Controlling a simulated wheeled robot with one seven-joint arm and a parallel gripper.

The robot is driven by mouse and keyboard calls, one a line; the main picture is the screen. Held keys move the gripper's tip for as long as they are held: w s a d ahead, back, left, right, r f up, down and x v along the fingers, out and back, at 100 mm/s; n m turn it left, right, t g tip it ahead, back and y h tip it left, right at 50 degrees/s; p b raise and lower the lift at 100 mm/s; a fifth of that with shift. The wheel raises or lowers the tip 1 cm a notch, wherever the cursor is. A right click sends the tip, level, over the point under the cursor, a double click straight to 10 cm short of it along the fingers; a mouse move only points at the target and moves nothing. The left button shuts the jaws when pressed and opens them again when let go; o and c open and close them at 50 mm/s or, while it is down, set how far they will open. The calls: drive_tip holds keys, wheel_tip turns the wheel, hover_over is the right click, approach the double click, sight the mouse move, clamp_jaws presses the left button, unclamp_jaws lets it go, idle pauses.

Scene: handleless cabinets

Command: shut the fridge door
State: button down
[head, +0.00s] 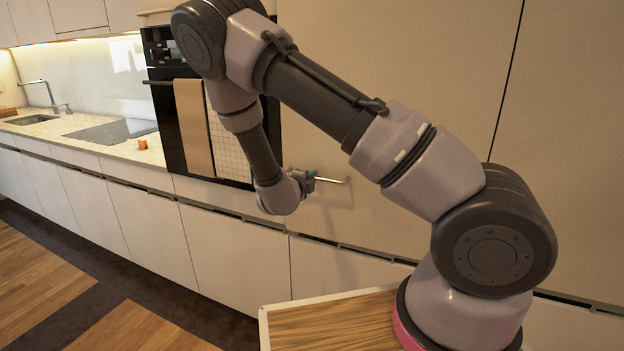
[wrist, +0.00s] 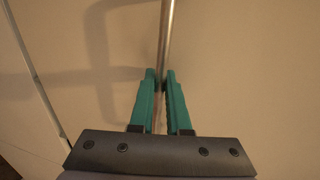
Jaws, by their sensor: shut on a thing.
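The fridge door (head: 400,60) is a tall beige panel right of the oven in the head view. A thin metal handle (head: 338,181) stands out from its lower part. My gripper (head: 311,176) is at the left end of this handle. In the wrist view the green fingers of my gripper (wrist: 160,76) are shut on the handle bar (wrist: 166,28), one on each side, with the door surface (wrist: 240,60) behind. A pale edge strip runs down the left of that view. My arm hides part of the door, and I cannot tell how far it stands open.
A black oven (head: 172,120) with a brown towel (head: 194,128) and a checked towel (head: 228,140) is left of the door. Low cabinets (head: 235,250) run below. The counter (head: 85,140) holds a sink, a hob and a small orange object. Open floor lies front left.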

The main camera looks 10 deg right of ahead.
idle(0.7)
drive_tip(key=c, duration=0.9)
unclamp_jaws()
drive_tip(key=shift+s+a, duration=0.1)
drive_tip(key=v, duration=1)
drive_tip(key=shift+s, duration=0.25)
drive_tip(key=shift+a+r, duration=0.1)
